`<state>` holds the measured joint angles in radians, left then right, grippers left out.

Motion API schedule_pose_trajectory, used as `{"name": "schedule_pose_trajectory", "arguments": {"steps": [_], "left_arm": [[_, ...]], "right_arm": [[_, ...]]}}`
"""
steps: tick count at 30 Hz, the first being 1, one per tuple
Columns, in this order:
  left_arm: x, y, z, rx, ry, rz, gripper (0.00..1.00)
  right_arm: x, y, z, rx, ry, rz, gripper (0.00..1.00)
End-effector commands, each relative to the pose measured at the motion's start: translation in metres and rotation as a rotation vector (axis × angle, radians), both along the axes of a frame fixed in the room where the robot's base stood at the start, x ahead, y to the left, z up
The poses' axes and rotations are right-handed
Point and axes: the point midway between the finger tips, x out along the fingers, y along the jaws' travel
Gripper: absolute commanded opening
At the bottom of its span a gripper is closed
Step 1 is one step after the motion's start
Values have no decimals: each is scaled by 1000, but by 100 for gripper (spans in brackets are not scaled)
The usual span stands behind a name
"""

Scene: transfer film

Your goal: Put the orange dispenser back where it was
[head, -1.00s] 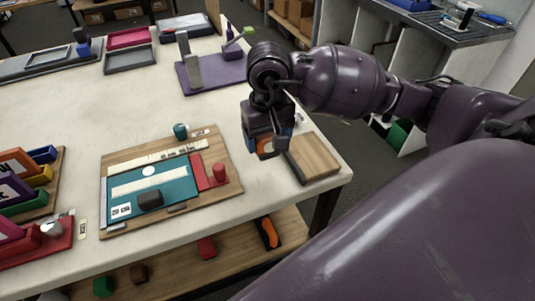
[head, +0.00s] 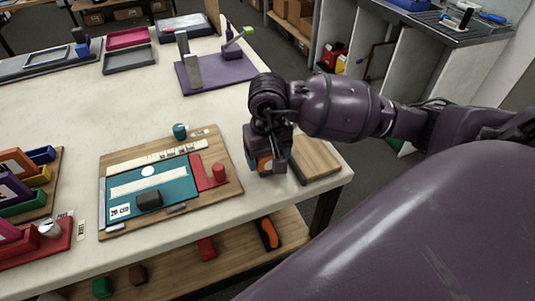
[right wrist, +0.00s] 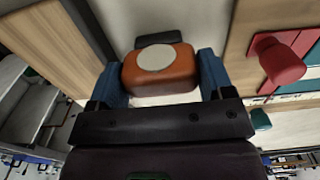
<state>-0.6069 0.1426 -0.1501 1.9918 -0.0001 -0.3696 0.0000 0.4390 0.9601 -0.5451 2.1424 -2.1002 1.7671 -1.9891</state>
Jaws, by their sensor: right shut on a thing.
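The orange dispenser (right wrist: 178,78) is a rounded orange block with a pale round disc on its face. In the right wrist view it sits between the two blue fingers of my right gripper (right wrist: 163,82), which is shut on it. I cannot tell whether the dispenser touches the table. My left gripper is not in view.
The plain wooden block (head: 317,160) lies close to the right of the gripper, near the table's corner. The wooden board (head: 228,168) with a teal mat (head: 180,190) and red knobbed piece (head: 219,171) is to the left. A purple stand (head: 215,75) is further back.

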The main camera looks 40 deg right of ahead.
Motion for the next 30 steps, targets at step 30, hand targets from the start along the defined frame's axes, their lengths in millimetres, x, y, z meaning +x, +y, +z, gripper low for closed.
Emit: {"name": "schedule_pose_trajectory", "arguments": {"steps": [30], "left_arm": [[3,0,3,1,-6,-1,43]], "right_arm": [[1,0,79,-2,-5,1,100]]}}
